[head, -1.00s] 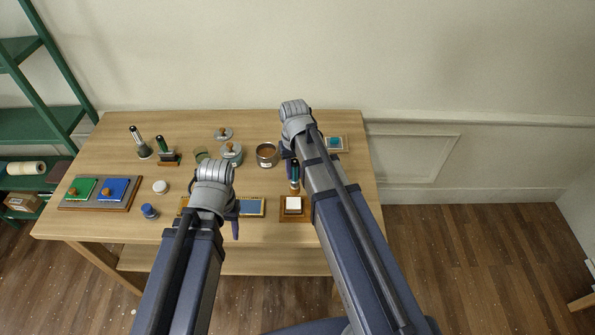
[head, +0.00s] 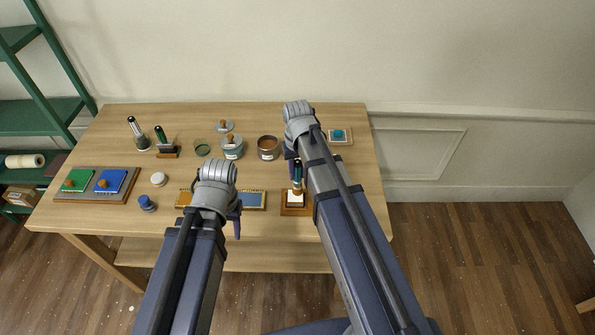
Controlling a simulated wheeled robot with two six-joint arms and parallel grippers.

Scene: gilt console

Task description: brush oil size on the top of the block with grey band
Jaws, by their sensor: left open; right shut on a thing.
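A small block with a white top (head: 296,200) sits on a square wooden base (head: 284,210) at the front right of the table. A grey band cannot be made out on it from above. My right gripper (head: 296,170) is shut on a dark-handled brush (head: 298,176), held upright with its bristles down at the far part of the white top. I cannot tell whether the bristles touch it. My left gripper (head: 238,219) is open and empty over the table's front, left of the block.
A teal-grey tin (head: 232,152) and a loose lid (head: 225,127) stand mid-back. Two brushes in holders (head: 143,142) are back left. A board with green and blue pads (head: 121,197) lies left. A teal block (head: 338,135) is back right.

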